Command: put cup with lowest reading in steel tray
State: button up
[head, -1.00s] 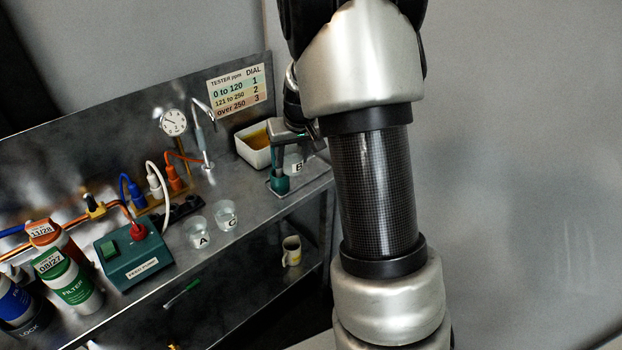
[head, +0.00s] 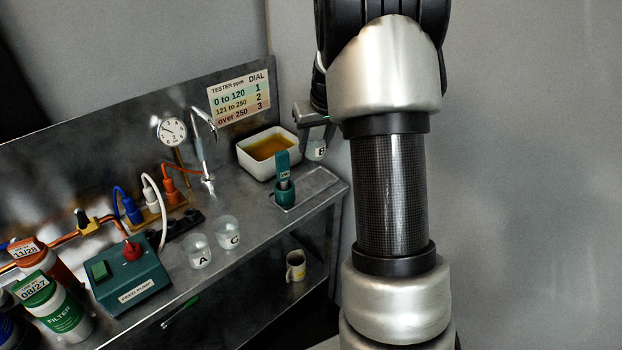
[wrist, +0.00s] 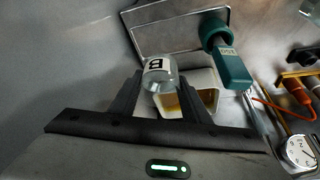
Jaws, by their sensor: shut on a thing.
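My gripper (head: 318,136) is shut on clear cup B (head: 316,152) and holds it up off the bench at the right end. In the wrist view, cup B (wrist: 160,74) sits between the two dark fingers, its label upside down. Cups A (head: 199,253) and C (head: 227,234) stand on the bench by the red plug. A shallow, rimmed steel tray (head: 324,179) lies at the bench's right end, with no cup seen in it. The teal tester (head: 284,182) stands upright in its holder beside the tray; its small display is too small to read surely.
A white tub (head: 249,160) of amber liquid stands behind the tester. A dial gauge (head: 172,131) and tap (head: 206,155) stand left of it. A green feed pump (head: 131,283) and filters (head: 55,308) fill the left. A mug (head: 295,265) is on the lower shelf.

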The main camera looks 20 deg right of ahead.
jog(key=f, duration=0.5)
jog(key=shift+w+d+f+b, duration=0.25)
jog(key=shift+w+f+b, duration=0.05)
jog(key=shift+f+b, duration=0.05)
jog(key=shift+f, duration=2.1)
jog(key=shift+f+b, duration=0.15)
jog(key=shift+b, duration=0.2)
jog(key=o, duration=1.1)
